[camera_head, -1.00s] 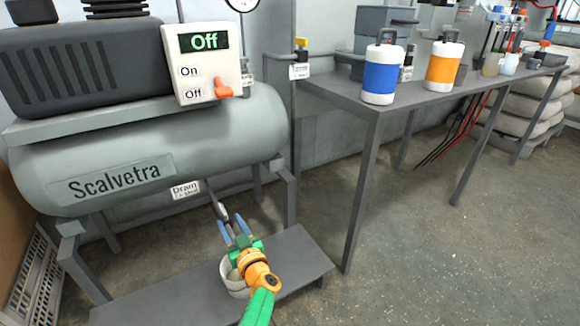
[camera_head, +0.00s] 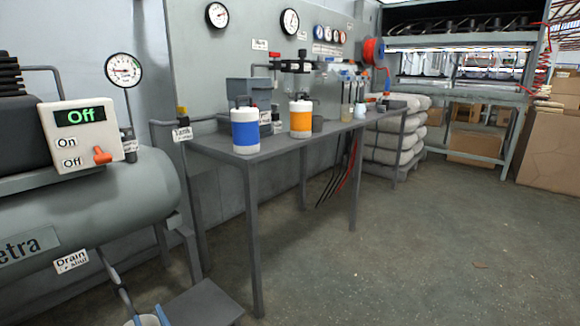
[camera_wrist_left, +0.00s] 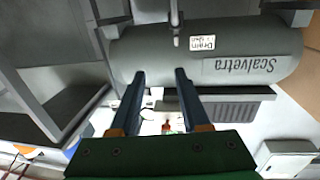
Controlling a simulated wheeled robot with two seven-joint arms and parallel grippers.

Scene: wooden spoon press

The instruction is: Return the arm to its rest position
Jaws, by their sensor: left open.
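My left gripper (camera_head: 150,318) shows only as blue fingertips at the bottom edge of the head view, low in front of the compressor tank (camera_head: 120,205). In the left wrist view my left gripper (camera_wrist_left: 160,76) has its two fingers apart with nothing between them. The tank (camera_wrist_left: 240,45) shows upside down past the fingertips, with its Drain label (camera_wrist_left: 202,43) close by. The rest of my left arm is below the head view. My right gripper is not in view.
The switch box (camera_head: 88,135) reads Off. A grey workbench (camera_head: 270,148) stands to the right, with a blue-and-white jug (camera_head: 245,132) and an orange-and-white jug (camera_head: 301,119) on it. A low grey platform (camera_head: 205,303) lies under the tank.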

